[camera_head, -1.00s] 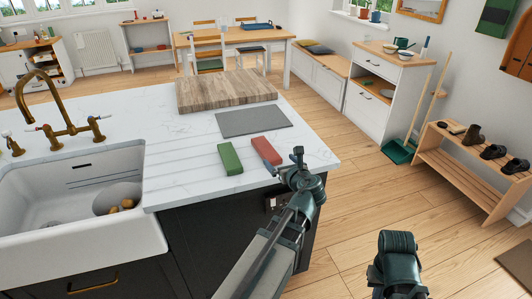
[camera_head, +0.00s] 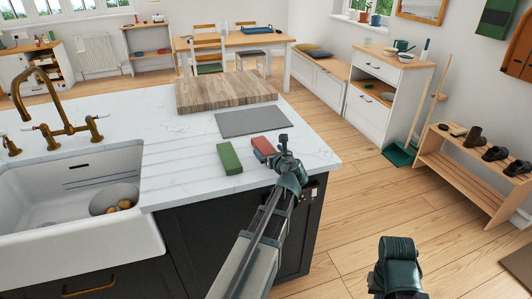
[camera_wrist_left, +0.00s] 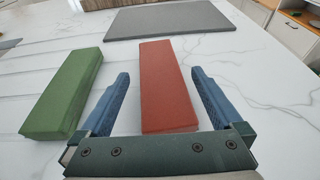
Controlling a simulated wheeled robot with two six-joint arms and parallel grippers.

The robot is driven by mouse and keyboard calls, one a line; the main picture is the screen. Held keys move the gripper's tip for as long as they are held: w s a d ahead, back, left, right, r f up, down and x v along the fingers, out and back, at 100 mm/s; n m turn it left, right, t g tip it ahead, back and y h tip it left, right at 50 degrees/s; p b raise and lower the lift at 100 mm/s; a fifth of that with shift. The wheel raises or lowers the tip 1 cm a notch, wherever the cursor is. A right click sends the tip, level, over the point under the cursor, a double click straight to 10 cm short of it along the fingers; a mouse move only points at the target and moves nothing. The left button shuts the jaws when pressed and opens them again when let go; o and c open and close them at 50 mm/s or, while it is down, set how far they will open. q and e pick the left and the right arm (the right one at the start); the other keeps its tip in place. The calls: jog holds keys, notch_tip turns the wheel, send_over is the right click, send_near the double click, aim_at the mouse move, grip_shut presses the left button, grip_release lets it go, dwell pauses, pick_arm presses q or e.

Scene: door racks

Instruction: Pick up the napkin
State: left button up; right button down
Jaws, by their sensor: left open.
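A red, flat oblong block (camera_head: 262,147), which looks like a folded napkin, lies near the right end of the white counter. A similar green block (camera_head: 230,158) lies just left of it. I cannot tell which one is the napkin. My left gripper (camera_head: 277,149) is over the counter edge and partly hides the red block. In the left wrist view the gripper (camera_wrist_left: 160,76) is open, with one blue finger on each side of the red block (camera_wrist_left: 165,95) and a gap on both sides. The green block (camera_wrist_left: 65,95) is outside the left finger.
A grey mat (camera_head: 252,122) lies behind the blocks, and a wooden board (camera_head: 225,92) behind that. A white sink (camera_head: 80,205) with a brass tap (camera_head: 62,118) is on the left. Open wooden floor (camera_head: 350,205) is right of the counter.

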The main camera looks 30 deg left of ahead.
pick_arm(q)
jog(key=shift+x, duration=1.15)
jog(key=shift+d, duration=0.1)
jog(key=shift+c, duration=0.7)
jog(key=c, duration=1.2)
jog(key=shift+r, duration=0.15)
